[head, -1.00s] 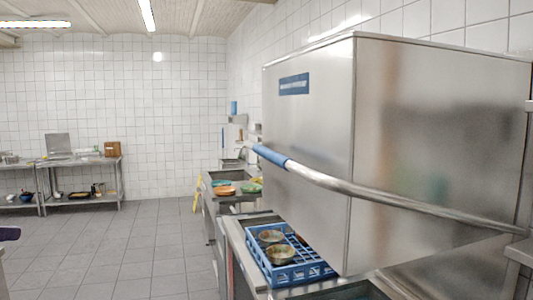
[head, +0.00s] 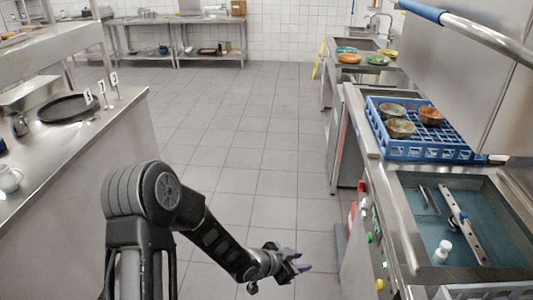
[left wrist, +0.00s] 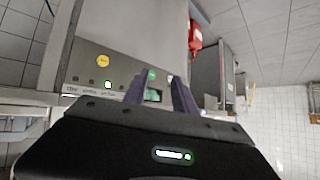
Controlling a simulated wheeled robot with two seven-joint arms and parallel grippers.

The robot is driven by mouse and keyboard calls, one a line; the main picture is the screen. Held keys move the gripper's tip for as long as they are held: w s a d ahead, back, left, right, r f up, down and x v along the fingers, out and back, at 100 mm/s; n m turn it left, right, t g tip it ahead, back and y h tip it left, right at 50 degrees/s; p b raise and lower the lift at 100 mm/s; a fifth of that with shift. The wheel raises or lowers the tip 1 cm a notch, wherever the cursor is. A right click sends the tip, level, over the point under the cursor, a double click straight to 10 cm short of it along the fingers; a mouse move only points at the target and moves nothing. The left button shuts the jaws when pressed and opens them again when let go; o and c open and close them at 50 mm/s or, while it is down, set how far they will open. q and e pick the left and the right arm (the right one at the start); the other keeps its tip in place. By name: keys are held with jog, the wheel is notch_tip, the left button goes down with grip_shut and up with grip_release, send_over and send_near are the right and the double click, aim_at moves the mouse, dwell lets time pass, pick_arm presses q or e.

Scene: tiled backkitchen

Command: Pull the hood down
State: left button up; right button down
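The dishwasher's steel hood (head: 465,75) is raised at the upper right of the head view, well above the wash tank (head: 425,235). Its handle bar (head: 492,38) runs along the front, with a blue sleeve (head: 422,11) at the far end. The top of the hood is out of the picture. My left gripper (head: 296,264) is low over the floor, left of the machine and apart from the handle. In the left wrist view its two dark fingers (left wrist: 158,90) stand apart with nothing between them. My right gripper is not in view.
A steel counter (head: 55,150) with a dark round tray (head: 68,108) stands at the left. The tiled floor (head: 240,130) between is clear.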

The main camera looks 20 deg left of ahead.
pick_arm(q)
jog(key=s+d+f+n+g, duration=0.2)
jog(key=s+f, duration=0.3)
jog(key=s, duration=0.5)
jog(key=s+d+f+n+g, duration=0.3)
jog(key=s+f, duration=0.3)
jog(key=s, duration=0.4)
jog(key=s+d+f+n+g+y, duration=0.1)
jog(key=s+d+f+n+g, duration=0.2)
jog(key=s+f, duration=0.3)
jog(key=s+n, duration=0.1)
jog(key=s, duration=0.2)
jog(key=shift+s+g, duration=0.3)
jog(key=shift+s, duration=0.1)
